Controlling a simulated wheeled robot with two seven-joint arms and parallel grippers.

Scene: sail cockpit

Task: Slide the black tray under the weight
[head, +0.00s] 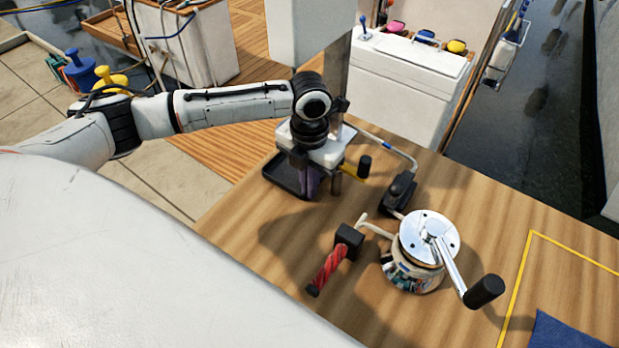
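The black tray (283,178) lies flat on the wooden table, near its left edge. My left gripper (308,182) points down over the tray's right part. Its white palm and my wrist hide much of the tray, and the fingertips are not clear. A purple thing (313,180) shows below the palm, at the tray. I cannot tell whether it is held or whether it is the weight. I cannot make out the weight for sure. My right gripper is not in view.
A silver winch (416,268) with a crank handle stands on the table (470,205). A red-handled tool (330,268) lies beside it. A black block with a bent pipe (398,193) stands behind. A yellow-outlined area and blue cloth (562,332) are at right.

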